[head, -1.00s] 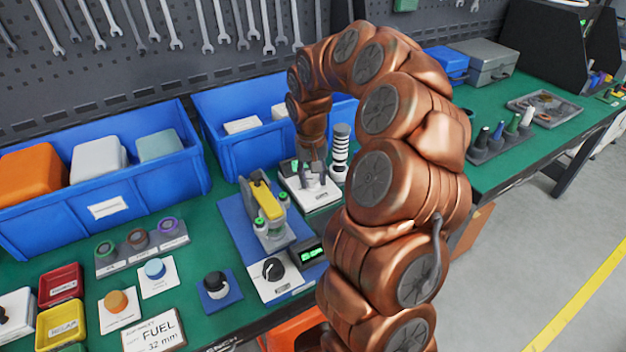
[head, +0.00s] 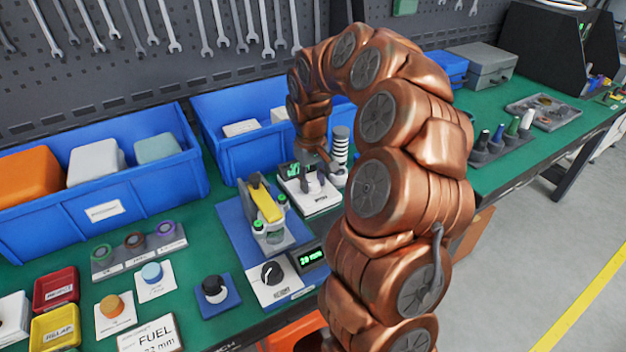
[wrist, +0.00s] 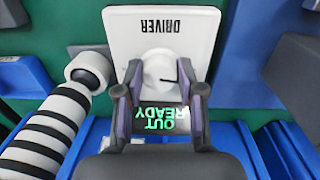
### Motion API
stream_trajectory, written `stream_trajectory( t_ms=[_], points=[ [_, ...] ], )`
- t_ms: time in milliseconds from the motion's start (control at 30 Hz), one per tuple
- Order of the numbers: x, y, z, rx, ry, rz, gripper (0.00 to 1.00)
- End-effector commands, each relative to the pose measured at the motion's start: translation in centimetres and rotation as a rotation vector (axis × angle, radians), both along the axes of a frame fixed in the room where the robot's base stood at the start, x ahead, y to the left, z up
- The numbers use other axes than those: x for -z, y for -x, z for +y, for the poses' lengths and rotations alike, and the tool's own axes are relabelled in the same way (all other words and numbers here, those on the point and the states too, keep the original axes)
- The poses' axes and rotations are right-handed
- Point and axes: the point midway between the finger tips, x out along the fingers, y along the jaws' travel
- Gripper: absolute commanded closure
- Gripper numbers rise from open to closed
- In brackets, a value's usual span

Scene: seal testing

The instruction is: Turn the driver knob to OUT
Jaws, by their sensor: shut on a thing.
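The driver unit is a white plate marked DRIVER (wrist: 158,17), seen upside down in the wrist view. It also shows in the head view (head: 322,206). Its round white knob (wrist: 158,68) has a dark pointer line towards the picture's right. A small display (wrist: 162,124) on the unit reads OUT READY in green, upside down. My gripper (wrist: 160,90) is shut on the knob, one finger on each side. In the head view my gripper (head: 315,178) is small and partly hides the knob.
A black-and-white striped post (wrist: 45,130) stands close beside my gripper. A yellow-handled clamp fixture (head: 266,210) stands left of the driver unit, with another dial (head: 271,273) and a 20 mm readout (head: 310,257) in front. Blue bins (head: 230,150) stand behind.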

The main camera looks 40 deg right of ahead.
Motion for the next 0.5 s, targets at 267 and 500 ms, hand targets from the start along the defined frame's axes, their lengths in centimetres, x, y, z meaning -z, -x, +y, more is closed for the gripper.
stream_trajectory(
  t_ms=[267, 500],
  points=[
    [0.07, 0.05, 0.07, -0.001, -0.002, 0.002, 0.52],
    [0.03, 0.03, 0.01, 0.001, -0.001, 0.001, 0.37]
  ],
)
